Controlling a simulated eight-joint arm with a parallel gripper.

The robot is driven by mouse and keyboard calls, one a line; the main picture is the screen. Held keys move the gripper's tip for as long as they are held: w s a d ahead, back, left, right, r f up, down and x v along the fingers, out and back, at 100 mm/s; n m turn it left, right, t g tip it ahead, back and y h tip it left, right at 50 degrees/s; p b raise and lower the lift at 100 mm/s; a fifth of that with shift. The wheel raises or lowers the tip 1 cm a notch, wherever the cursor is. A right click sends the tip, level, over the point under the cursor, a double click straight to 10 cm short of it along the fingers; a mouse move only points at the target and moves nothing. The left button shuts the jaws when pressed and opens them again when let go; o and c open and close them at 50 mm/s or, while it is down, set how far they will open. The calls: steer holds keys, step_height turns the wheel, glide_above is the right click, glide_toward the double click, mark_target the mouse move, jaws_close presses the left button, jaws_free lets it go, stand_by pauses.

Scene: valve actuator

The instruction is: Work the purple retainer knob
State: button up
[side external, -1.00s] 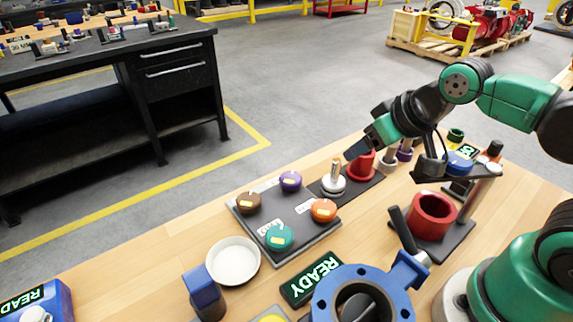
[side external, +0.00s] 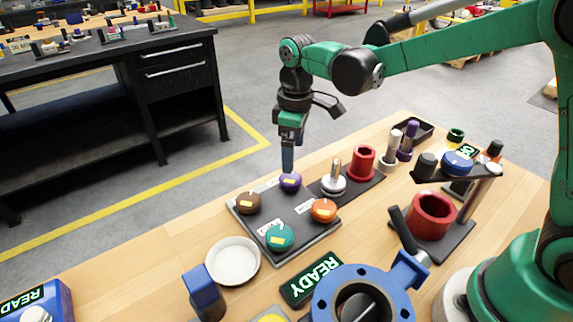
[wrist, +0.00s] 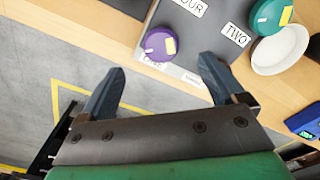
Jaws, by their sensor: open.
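The purple retainer knob (side external: 290,181) sits at the far corner of a dark plate (side external: 262,238) that also bears brown, orange and green knobs. It is round, with a yellow mark on top. In the wrist view the purple knob (wrist: 160,43) lies ahead of and between my fingers. My gripper (side external: 288,172) points down just above the purple knob in the side view. In the wrist view my gripper (wrist: 162,72) has its two fingers well apart with nothing between them. I cannot tell from the side view whether a finger touches the knob.
The brown knob (side external: 248,202), orange knob (side external: 323,210) and green knob (side external: 279,237) stand close by on the plate. A metal post (side external: 335,175) and a red cylinder (side external: 362,162) stand to the right. A white dish (side external: 233,261) is in front. Bare table lies behind the plate.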

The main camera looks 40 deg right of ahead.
mark_target(291, 177)
steer(key=shift+w+a+f, duration=0.15)
steer(key=shift+w+f, duration=0.05)
steer(key=shift+f, duration=2.95)
steer(key=c, duration=1.3)
